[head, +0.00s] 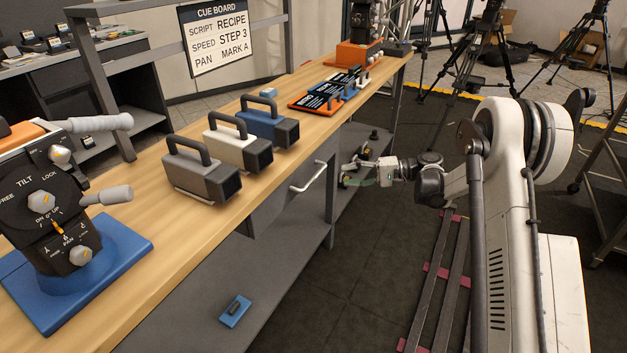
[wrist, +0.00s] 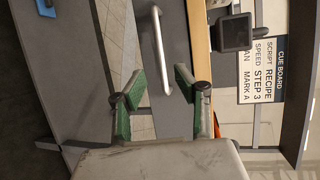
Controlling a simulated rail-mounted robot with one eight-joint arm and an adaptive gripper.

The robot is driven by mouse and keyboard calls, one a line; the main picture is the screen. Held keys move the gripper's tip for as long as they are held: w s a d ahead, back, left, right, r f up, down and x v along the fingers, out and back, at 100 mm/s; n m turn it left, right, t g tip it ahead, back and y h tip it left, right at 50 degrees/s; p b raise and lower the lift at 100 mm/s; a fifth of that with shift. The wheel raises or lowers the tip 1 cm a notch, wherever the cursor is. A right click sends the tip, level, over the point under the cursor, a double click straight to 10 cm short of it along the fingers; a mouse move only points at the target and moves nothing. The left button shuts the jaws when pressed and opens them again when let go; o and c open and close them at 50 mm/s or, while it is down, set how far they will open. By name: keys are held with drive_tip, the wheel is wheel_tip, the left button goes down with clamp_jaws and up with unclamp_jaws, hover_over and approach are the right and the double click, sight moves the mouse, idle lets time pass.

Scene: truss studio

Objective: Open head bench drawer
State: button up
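The head bench drawer (head: 272,211) is a grey drawer under the wooden bench top, with a pale bar handle (head: 308,178) on its front. It looks closed. In the wrist view, the handle (wrist: 157,45) runs up the picture against the grey drawer front (wrist: 177,45). My gripper (head: 354,172) is beside the bench, to the right of the handle and apart from it in the head view. In the wrist view, my gripper (wrist: 161,76) is open with green-padded fingers. The handle's near end lies between the fingers in that picture; contact cannot be told.
Grey, white and blue handled blocks (head: 237,148) stand on the bench top (head: 150,185) above the drawer. A lower shelf (head: 215,290) holds a small blue item (head: 235,311).

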sight(313, 178)
drive_tip(key=b+x, duration=0.2)
drive_tip(key=x, duration=0.9)
drive_tip(key=shift+a, duration=0.25)
clamp_jaws()
